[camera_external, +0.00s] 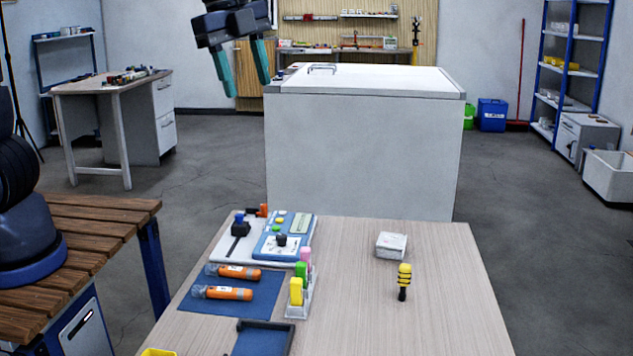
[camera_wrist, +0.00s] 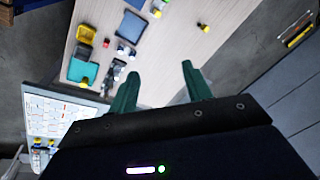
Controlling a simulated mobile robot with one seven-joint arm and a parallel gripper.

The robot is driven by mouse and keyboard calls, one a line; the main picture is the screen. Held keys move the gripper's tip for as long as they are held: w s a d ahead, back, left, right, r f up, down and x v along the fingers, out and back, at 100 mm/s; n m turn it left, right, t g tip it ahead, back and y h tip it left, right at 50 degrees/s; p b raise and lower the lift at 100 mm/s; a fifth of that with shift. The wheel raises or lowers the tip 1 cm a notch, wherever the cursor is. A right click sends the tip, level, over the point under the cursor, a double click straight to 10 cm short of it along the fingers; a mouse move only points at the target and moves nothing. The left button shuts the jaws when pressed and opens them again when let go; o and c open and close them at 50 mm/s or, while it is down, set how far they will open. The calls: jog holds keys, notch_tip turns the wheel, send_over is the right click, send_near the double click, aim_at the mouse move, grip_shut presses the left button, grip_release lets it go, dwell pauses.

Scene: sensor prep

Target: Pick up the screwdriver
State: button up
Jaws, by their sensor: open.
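The screwdriver (camera_external: 404,276), with a yellow and black banded handle, is on the right part of the wooden table (camera_external: 440,310). It looks upright with its dark end down, but how it is supported is unclear. In the wrist view a small yellow thing (camera_wrist: 206,27) near the table's edge may be the same screwdriver. My gripper (camera_external: 246,86) has teal fingers spread apart with nothing between them. It is high up and well beyond the table's far left, apart from the screwdriver. The fingers also show in the wrist view (camera_wrist: 160,72).
A small white box (camera_external: 391,246) sits just behind the screwdriver. Orange tools (camera_external: 230,293) on a blue mat, a blue meter (camera_external: 285,240) and a holder with coloured pieces (camera_external: 300,300) fill the table's left side. A large white cabinet (camera_external: 360,150) stands behind. The table's right front is clear.

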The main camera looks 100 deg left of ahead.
jog(key=w+a+f+m, duration=0.3)
jog(key=w+f, duration=0.2)
jog(key=w, duration=0.5)
jog(key=m+g, duration=0.3)
jog(key=m, duration=0.4)
send_over(406, 266)
jog(key=f, duration=2.5)
jog(key=shift+s+a+f, duration=0.15)
jog(key=shift+a+f, duration=0.05)
jog(key=shift+d+f, duration=0.15)
jog(key=shift+f, duration=5.4)
jog(key=shift+c, duration=0.2)
jog(key=c, duration=1)
